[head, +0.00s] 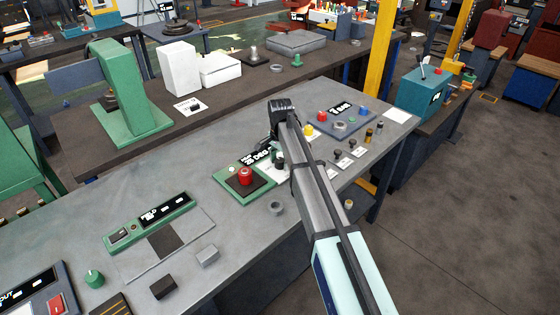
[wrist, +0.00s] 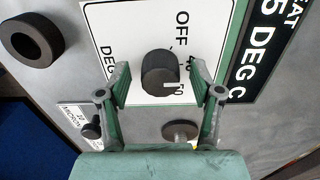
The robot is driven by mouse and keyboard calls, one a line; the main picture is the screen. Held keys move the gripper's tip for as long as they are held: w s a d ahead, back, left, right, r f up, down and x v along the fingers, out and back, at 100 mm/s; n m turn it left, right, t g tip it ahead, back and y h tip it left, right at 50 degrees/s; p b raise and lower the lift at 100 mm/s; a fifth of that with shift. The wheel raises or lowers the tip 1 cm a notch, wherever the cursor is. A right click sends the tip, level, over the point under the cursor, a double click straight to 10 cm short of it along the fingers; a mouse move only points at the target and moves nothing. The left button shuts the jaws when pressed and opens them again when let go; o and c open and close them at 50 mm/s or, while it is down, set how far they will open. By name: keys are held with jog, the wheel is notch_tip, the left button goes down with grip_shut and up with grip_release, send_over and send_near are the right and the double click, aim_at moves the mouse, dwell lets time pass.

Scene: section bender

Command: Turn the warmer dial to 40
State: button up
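The warmer dial (wrist: 153,72) is a round black knob on a white plate (wrist: 115,20) in the wrist view. Printed labels to its right read OFF, 40 and a partly hidden one that looks like 50. My gripper (wrist: 160,80) is open, with one green finger on each side of the knob and small gaps showing. The warmer's black display (wrist: 270,55) shows "5 DEG C", partly cut off.
In the head view, a red-button box (head: 245,178) stands left of my gripper and a panel with coloured buttons (head: 340,124) stands right.

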aim_at(280, 160)
jog(key=shift+r, duration=0.15)
notch_tip(280, 160, up, 12)
dwell(0.6)
